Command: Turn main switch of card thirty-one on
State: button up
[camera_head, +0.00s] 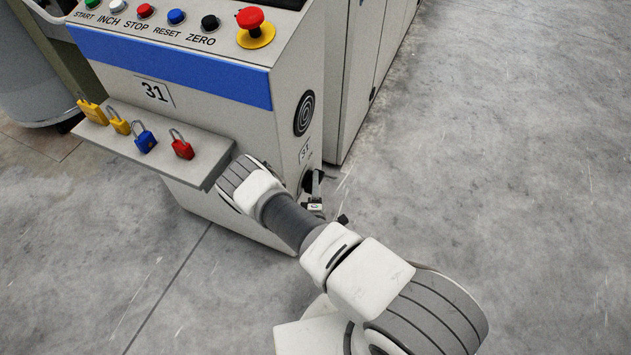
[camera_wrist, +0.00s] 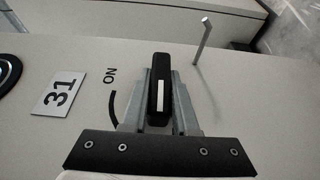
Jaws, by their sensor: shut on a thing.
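The main switch (camera_wrist: 160,65) is a black bar-shaped knob with a white line on its face. In the wrist view it stands upright in the picture. My gripper (camera_wrist: 161,98) is shut on it, with one metal finger along each side. An "ON" mark (camera_wrist: 110,75) and a black arc lie left of the knob; the white line does not point at "ON". A plate numbered 31 (camera_wrist: 60,93) is farther left. In the head view the switch (camera_head: 308,181) is low on the side of card thirty-one (camera_head: 190,110), partly hidden by my gripper (camera_head: 316,192).
A ledge (camera_head: 215,165) with several padlocks sticks out from the card's front beside my arm. Push buttons and a red emergency stop (camera_head: 250,17) are on top. A thin metal pin (camera_wrist: 203,40) projects near the switch. Open floor (camera_head: 500,150) lies to the right.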

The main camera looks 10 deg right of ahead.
jog(key=shift+r, duration=0.1)
grip_shut()
jog(key=shift+r+g+p, duration=0.15)
jog(key=shift+g+p, duration=0.25)
jog(key=shift+p, duration=0.3)
jog(key=m+g+y+p, duration=0.1)
jog(key=g+p, duration=0.1)
jog(key=p, duration=0.1)
jog(key=shift+r+g, duration=0.15)
jog(key=shift+g, duration=0.25)
jog(key=m+g+y+p, duration=0.1)
jog(key=g+p, duration=0.1)
jog(key=g+y+p, duration=0.1)
jog(key=g+p, duration=0.1)
jog(key=shift+w+d+m+p, duration=0.1)
jog(key=shift+m+p, duration=0.25)
jog(key=shift+m, duration=0.05)
jog(key=g+y, duration=0.1)
jog(key=g, duration=0.1)
jog(key=m+g+y, duration=0.1)
jog(key=g, duration=0.1)
jog(key=shift+f+p, duration=0.3)
jog(key=shift+p, duration=0.1)
jog(key=shift+g+y+b, duration=0.3)
jog(key=shift+g+y, duration=0.3)
jog(key=shift+g, duration=0.1)
jog(key=shift+d+f+m+g+y+b, duration=0.1)
jog(key=shift+m+g+y+b, duration=0.2)
jog(key=shift+g+y+b, duration=0.5)
jog(key=shift+g+b, duration=0.2)
